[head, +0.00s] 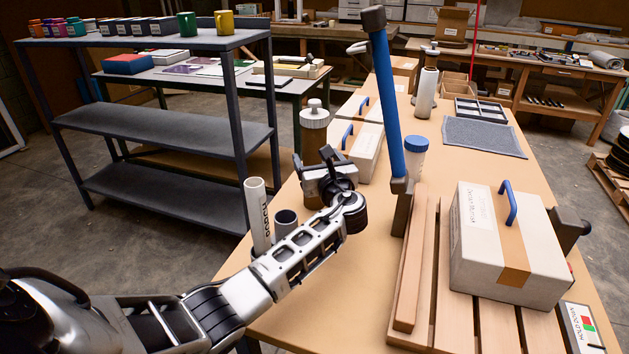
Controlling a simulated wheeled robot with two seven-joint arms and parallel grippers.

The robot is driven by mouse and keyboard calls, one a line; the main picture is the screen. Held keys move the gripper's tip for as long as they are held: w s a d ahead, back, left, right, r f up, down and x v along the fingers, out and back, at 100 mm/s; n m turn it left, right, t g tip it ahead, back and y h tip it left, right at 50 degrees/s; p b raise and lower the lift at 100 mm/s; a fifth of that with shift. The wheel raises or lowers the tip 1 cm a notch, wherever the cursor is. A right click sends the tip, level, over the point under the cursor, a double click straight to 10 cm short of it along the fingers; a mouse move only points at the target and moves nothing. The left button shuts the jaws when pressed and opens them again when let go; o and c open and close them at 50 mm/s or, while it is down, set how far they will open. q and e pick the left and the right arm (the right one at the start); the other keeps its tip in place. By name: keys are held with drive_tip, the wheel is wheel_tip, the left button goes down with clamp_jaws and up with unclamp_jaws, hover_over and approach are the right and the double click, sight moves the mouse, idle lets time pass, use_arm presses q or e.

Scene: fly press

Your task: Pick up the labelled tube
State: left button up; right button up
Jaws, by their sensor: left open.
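A white tube (258,214) with dark lettering down its side stands upright near the left edge of the tan table. A shorter dark grey tube (286,221) stands close to its right. My left forearm crosses in front of the lower ends of both tubes. My left gripper (313,170) is open, beyond and to the right of the white tube and apart from it. No tube is seen between its fingers. My right gripper is not in view.
A white box with a blue handle (508,250) sits on a slatted wooden pallet (455,318). A tall blue bar (383,95) stands at the table's middle. A blue-lidded jar (415,158) and more boxes (365,150) are behind. A grey shelf (165,135) stands left.

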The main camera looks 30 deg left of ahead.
use_arm(q)
drive_tip(key=shift+x, duration=1.35)
clamp_jaws()
